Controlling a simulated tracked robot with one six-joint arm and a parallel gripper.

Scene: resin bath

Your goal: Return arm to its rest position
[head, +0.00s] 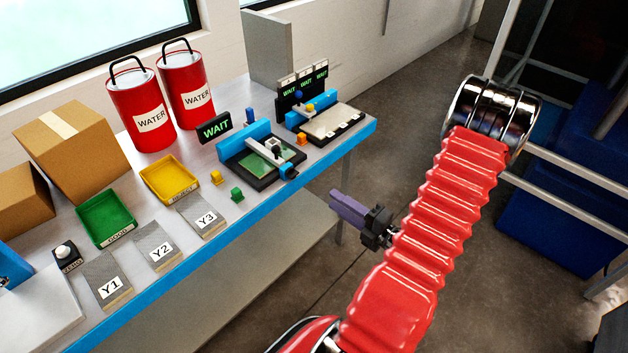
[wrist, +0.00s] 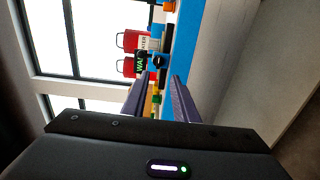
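My gripper (head: 352,211) is out over the aisle, off the blue front edge of the workbench (head: 235,228). In the head view, my red arm partly hides it. In the wrist view, the two purple fingers (wrist: 158,98) stand apart with nothing between them. The gripper is open and empty, and it touches nothing that I can see. The wrist view is turned sideways and looks along the bench towards the window.
On the bench stand two red water cans (head: 142,108), cardboard boxes (head: 72,150), a green tray (head: 105,215), a yellow tray (head: 170,180), plates marked Y1 (head: 108,283), Y2 and Y3, and two blue-framed machines (head: 262,155). Blue bins (head: 565,205) stand at right. The floor between is clear.

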